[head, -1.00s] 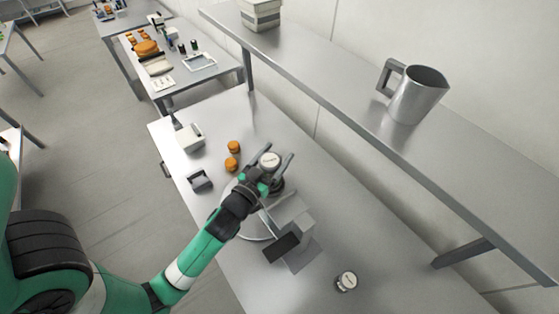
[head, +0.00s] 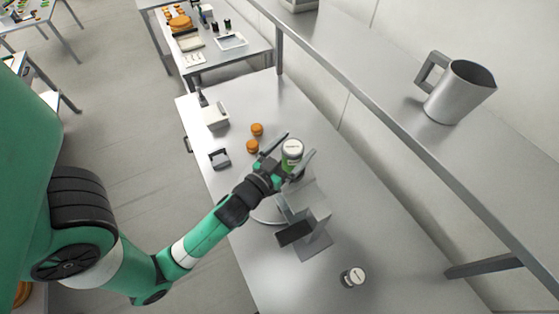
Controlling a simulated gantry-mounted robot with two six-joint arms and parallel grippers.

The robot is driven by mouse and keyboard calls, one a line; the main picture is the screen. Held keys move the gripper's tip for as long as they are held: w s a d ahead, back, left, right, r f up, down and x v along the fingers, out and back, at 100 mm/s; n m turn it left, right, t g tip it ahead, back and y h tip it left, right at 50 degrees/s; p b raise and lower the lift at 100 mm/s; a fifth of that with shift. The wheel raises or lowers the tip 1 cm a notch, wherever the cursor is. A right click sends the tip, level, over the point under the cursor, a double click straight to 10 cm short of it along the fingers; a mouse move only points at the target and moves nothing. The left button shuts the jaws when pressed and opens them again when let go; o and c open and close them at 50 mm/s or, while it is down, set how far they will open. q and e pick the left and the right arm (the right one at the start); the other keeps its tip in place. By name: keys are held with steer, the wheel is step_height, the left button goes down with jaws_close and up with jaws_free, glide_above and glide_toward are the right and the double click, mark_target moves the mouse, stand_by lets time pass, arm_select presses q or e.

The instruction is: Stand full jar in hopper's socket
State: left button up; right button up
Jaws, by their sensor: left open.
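A jar with a white lid (head: 292,148) and a green band stands upright on the metal table, beyond the grey hopper-like stand. My left gripper (head: 297,151) is open, with one finger on each side of this jar. I cannot tell whether the fingers touch it. The angular grey stand (head: 313,203), perhaps the hopper, is just nearer than the gripper; its socket cannot be made out. A second white-lidded jar (head: 353,277) stands alone near the front of the table. How full each jar is cannot be told. My right gripper is not in view.
Two small orange rounds (head: 252,146), a grey bracket (head: 220,158) and a pale box-shaped device (head: 215,116) are toward the table's left edge. A shelf with a metal pitcher (head: 459,92) overhangs the right side. The table's right middle is clear.

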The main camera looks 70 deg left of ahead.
mark_target(286, 158)
arm_select(q)
steer(key=b+v, duration=0.1)
steer(key=v, duration=0.1)
steer(key=b+v, duration=0.1)
steer(key=v, duration=0.1)
steer(key=b+v, duration=0.1)
steer(key=v, duration=0.2)
steer(key=shift+f, duration=0.35)
steer(key=shift+s+d+r, duration=0.3)
steer(key=shift+s+d, duration=0.3)
steer(key=shift+s, duration=0.2)
steer(key=shift+s+d+r, duration=0.1)
steer(key=shift+s+d, duration=0.05)
steer(key=shift+s, duration=0.15)
steer(key=shift+w, duration=0.1)
